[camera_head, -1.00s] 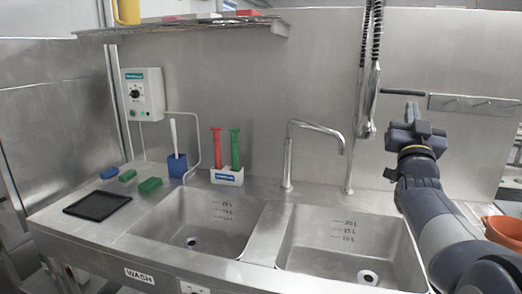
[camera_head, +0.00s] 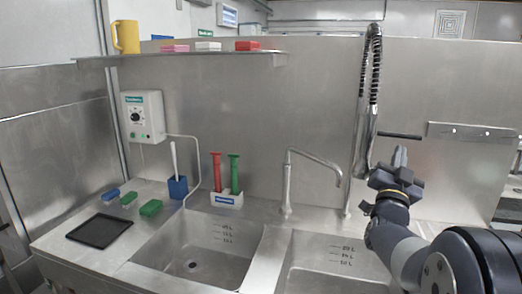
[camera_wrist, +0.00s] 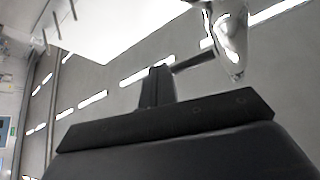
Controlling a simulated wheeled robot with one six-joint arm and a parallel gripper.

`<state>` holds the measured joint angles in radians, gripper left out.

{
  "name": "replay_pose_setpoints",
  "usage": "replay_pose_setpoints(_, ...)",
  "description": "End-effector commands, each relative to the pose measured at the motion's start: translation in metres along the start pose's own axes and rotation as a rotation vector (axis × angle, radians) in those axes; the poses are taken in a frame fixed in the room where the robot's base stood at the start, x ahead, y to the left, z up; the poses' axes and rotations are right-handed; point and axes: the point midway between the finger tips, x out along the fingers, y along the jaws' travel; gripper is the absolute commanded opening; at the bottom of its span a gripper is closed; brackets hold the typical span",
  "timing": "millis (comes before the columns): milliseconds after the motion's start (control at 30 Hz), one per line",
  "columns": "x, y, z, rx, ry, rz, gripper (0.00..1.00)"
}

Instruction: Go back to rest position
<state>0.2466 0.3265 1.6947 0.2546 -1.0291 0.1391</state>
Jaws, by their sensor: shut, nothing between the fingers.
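My gripper (camera_head: 398,160) is at the right in the head view, raised in front of the steel back wall and just right of the hanging spray hose. It points upward, is shut and holds nothing. In the wrist view my gripper (camera_wrist: 157,72) shows as dark fingers close together with nothing between them. The hose's metal spray head (camera_wrist: 232,45) is close by at the upper right of the wrist view. My arm reaches up from the lower right corner of the head view and hides part of the counter there.
Two sinks (camera_head: 198,250) fill the counter, with a curved tap (camera_head: 288,180) between them. The spray hose (camera_head: 370,85) hangs left of my gripper. A shelf (camera_head: 190,55) holds a yellow jug (camera_head: 127,37) and small blocks. A black tray (camera_head: 99,231) lies at left.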

Motion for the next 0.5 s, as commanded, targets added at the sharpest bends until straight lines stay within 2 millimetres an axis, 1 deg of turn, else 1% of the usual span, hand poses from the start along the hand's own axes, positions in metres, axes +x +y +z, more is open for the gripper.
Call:
replay_pose_setpoints(33, 0.002, -0.003, -0.002, 0.018, -0.002, 0.01, 0.0)
replay_pose_setpoints(500, -0.005, -0.009, 0.008, 0.176, -0.003, 0.117, 0.0)
